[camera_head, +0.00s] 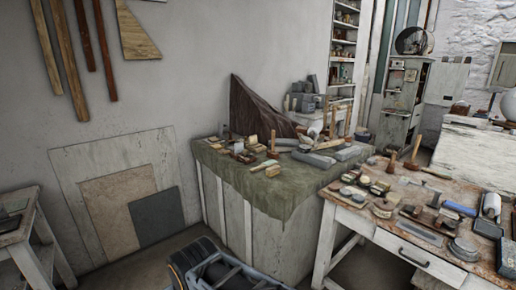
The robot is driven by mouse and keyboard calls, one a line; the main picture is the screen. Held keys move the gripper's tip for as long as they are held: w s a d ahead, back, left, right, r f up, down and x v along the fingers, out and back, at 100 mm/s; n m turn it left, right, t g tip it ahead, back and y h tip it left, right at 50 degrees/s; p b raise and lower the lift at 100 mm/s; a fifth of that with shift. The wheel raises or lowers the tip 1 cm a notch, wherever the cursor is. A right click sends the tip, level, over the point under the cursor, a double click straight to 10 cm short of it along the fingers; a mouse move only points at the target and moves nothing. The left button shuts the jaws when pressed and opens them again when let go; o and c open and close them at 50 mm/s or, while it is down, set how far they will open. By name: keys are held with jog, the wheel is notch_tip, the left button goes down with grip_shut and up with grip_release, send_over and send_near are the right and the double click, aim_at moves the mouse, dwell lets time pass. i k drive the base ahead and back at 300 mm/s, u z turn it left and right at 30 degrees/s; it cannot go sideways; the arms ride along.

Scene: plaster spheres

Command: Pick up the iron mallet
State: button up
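Several mallet-like tools with wooden handles show, but they are too small for me to tell which is the iron mallet. One tool with an upright handle (272,146) stands on the green-covered bench (285,197). A tool with a pale handle (264,165) lies near that bench's front edge. Another upright-handled tool (414,153) stands at the back of the wooden worktable (346,204). My gripper is not in view. Dark parts at the bottom centre, apparently mine, are on the floor side of the bench.
Grey stone blocks and small tools crowd the bench and worktable. A drawer (414,256) fronts the worktable. Boards (119,207) lean on the left wall beside a small stand (31,233). A little bare floor shows between boards and bench.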

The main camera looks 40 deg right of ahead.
aim_at(271, 154)
jog(key=z, duration=0.1)
jog(key=i, duration=2.05)
jog(key=z, duration=0.8)
jog(key=i, duration=1.05)
jog(key=z, duration=0.95)
